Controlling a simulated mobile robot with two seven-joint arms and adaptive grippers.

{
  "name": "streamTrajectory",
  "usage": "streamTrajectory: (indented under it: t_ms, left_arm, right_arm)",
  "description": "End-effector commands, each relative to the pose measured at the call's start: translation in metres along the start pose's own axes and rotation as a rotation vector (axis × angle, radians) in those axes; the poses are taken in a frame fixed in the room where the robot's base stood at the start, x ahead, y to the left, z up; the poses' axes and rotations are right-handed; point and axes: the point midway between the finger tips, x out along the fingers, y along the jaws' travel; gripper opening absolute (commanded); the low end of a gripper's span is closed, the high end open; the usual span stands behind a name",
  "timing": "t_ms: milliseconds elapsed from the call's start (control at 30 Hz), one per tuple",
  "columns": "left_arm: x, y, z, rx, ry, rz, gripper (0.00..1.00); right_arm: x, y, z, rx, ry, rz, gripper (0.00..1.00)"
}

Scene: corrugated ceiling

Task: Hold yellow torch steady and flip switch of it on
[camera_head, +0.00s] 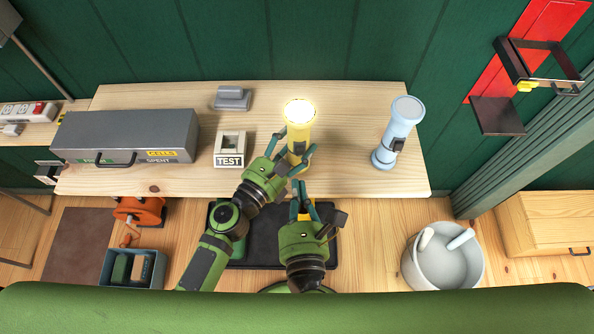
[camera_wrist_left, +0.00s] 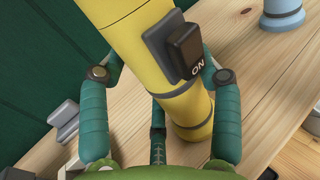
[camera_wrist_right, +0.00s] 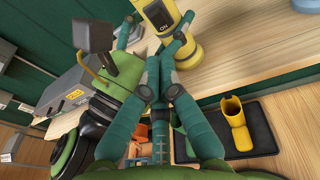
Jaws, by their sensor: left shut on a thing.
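The yellow torch (camera_head: 301,132) stands upright at the front of the wooden table, its top glowing bright. It also shows in the left wrist view (camera_wrist_left: 130,30), with its black switch (camera_wrist_left: 186,45) and the word ON. My left gripper (camera_head: 284,150) is shut around the torch body, one finger on each side. The torch and switch show at the top of the right wrist view (camera_wrist_right: 160,14). My right gripper (camera_head: 299,188) is in front of the torch, near the table edge, its fingers together and holding nothing visible. It appears apart from the switch.
A blue torch (camera_head: 397,130) stands on the table to the right. A TEST block (camera_head: 230,150), a grey box (camera_head: 125,130) and a small grey object (camera_head: 232,97) are left. Below the table are a black tray (camera_head: 322,250) and a white bucket (camera_head: 415,272). The table between the torches is clear.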

Motion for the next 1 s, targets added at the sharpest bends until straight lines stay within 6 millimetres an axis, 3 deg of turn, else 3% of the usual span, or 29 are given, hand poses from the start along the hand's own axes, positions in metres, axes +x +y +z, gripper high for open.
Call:
streamTrajectory:
  t_ms: [200,600,633,700,1000]
  left_arm:
    - [0.001,0.001,0.001,0.001,-0.002,0.001,0.23]
    - [0.001,0.001,0.002,0.001,-0.004,0.001,0.23]
    - [0.001,0.001,0.002,0.001,-0.004,0.001,0.72]
    - [0.001,0.001,0.002,0.001,-0.004,0.001,0.91]
    - [0.001,0.001,0.002,0.001,-0.002,0.001,0.91]
  right_arm:
    - [-0.017,0.001,0.003,0.003,-0.007,0.003,0.00]
    - [-0.018,0.002,0.005,0.004,-0.010,0.004,0.00]
    - [-0.018,0.002,0.005,0.004,-0.010,0.004,0.00]
    - [-0.018,0.002,0.005,0.004,-0.010,0.004,0.00]
    - [-0.018,0.002,0.005,0.004,-0.011,0.004,0.00]
